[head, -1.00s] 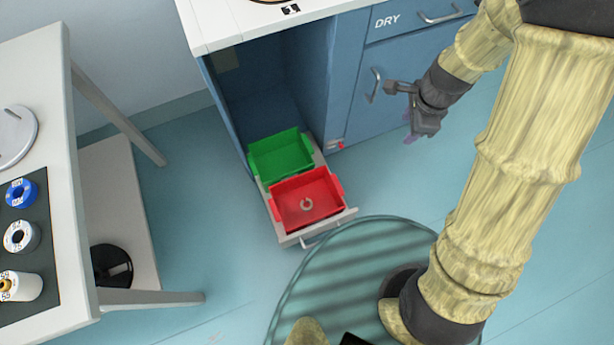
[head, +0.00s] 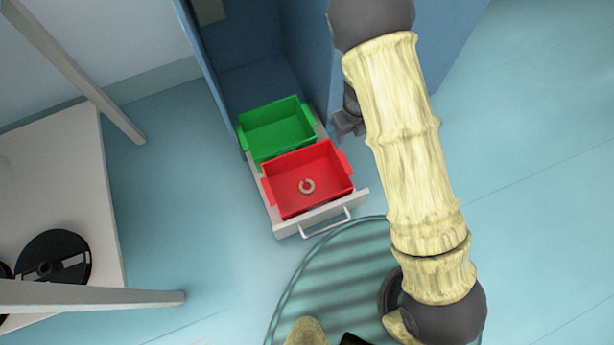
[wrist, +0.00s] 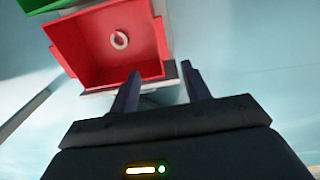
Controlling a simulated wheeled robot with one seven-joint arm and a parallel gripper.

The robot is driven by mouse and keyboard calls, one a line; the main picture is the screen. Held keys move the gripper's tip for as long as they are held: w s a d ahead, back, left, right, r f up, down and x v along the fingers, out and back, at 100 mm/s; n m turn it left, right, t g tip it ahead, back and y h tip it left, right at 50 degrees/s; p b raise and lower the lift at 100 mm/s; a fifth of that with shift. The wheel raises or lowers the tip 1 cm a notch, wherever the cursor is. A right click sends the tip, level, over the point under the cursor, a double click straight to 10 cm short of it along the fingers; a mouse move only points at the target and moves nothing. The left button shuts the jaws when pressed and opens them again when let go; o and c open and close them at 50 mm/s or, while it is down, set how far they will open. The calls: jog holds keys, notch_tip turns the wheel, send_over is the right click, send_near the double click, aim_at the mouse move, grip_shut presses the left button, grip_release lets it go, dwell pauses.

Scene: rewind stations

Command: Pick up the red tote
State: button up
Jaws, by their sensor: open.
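The red tote (head: 287,203) sits in the front part of a pulled-out white drawer, with a small pale ring (head: 307,186) lying on its floor. It also shows in the wrist view (wrist: 85,58), beyond the fingers. My gripper (wrist: 158,82) is open and empty, with the tote's near wall ahead of its fingertips and apart from them as far as I can tell. In the head view my gripper (head: 347,125) is partly hidden behind my arm, to the right of the drawer and close to the totes.
A green tote (head: 277,130) sits behind the red one in the same drawer (head: 318,215), which has a handle at its front. The blue cabinet (head: 298,50) stands behind. A white table with a shelf (head: 60,150) holding a black reel (head: 52,258) is at left. Floor at right is clear.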

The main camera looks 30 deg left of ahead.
jog(key=shift+a+f, duration=0.1)
jog(key=shift+f, duration=0.2)
jog(key=shift+f, duration=0.1)
jog(key=b, duration=0.8)
send_near(344, 161)
jog(key=f, duration=0.5)
jog(key=shift+a+f, duration=0.15)
jog(key=shift+a, duration=0.05)
jog(key=f+b, duration=0.5)
jog(key=shift+d+f, duration=0.1)
jog(key=shift+d, duration=0.1)
